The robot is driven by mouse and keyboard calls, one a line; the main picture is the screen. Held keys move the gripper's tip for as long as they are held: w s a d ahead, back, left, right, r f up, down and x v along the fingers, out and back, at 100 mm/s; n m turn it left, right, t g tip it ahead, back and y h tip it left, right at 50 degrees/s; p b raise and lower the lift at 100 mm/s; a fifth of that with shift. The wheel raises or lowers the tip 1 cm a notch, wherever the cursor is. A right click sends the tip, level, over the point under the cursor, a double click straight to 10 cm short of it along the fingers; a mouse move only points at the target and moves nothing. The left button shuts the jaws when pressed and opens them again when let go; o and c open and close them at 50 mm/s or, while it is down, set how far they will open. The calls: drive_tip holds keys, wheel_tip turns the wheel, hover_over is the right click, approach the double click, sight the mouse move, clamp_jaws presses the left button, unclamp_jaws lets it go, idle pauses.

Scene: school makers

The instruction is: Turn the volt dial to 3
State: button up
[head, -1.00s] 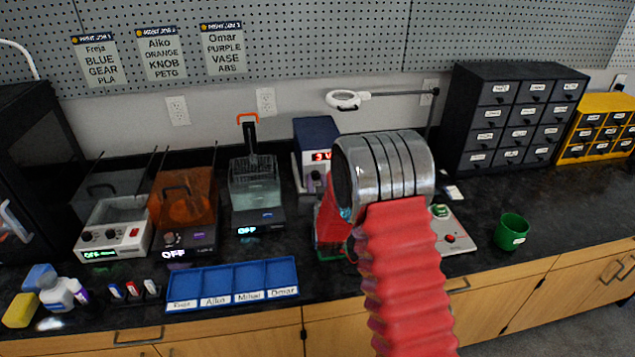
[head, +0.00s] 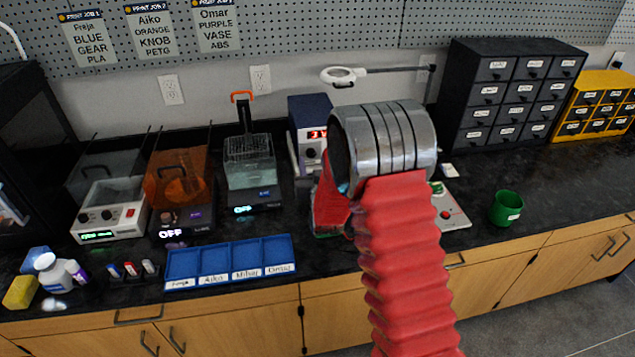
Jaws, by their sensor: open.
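The power supply (head: 308,112) is a dark blue box with a pale front, standing at the back of the bench in the head view. Its red lit display (head: 318,134) seems to read 3 V, partly cut off by my arm. The volt dial (head: 311,153) is a small dark knob on the front below the display; its pointer is too small to read. My red-sleeved arm with its shiny metal joint stands just right of the supply and covers part of its front.
An ultrasonic-type bath (head: 253,178) and an orange-lidded unit (head: 180,215) stand left of the supply. A blue divided tray (head: 230,262) lies in front. A grey panel (head: 450,210) and a green mug (head: 506,207) are right of my arm. Black drawers (head: 510,100) stand behind.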

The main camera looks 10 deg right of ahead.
drive_tip(key=s+r, duration=0.1)
drive_tip(key=s, duration=1)
drive_tip(key=shift+a, duration=0.35)
drive_tip(key=shift+r, duration=0.15)
drive_tip(key=s+r+g+y, duration=0.1)
drive_tip(key=s+r+g, duration=0.5)
drive_tip(key=s+r, duration=0.4)
drive_tip(key=s+r+g, duration=0.2)
drive_tip(key=s, duration=1)
drive_tip(key=s+d+r+n+g, duration=0.1)
drive_tip(key=s+r+g, duration=0.1)
drive_tip(key=s, duration=1.1)
drive_tip(key=shift+d+r+g, duration=0.15)
drive_tip(key=shift+r+g, duration=0.1)
drive_tip(key=shift+g, duration=0.35)
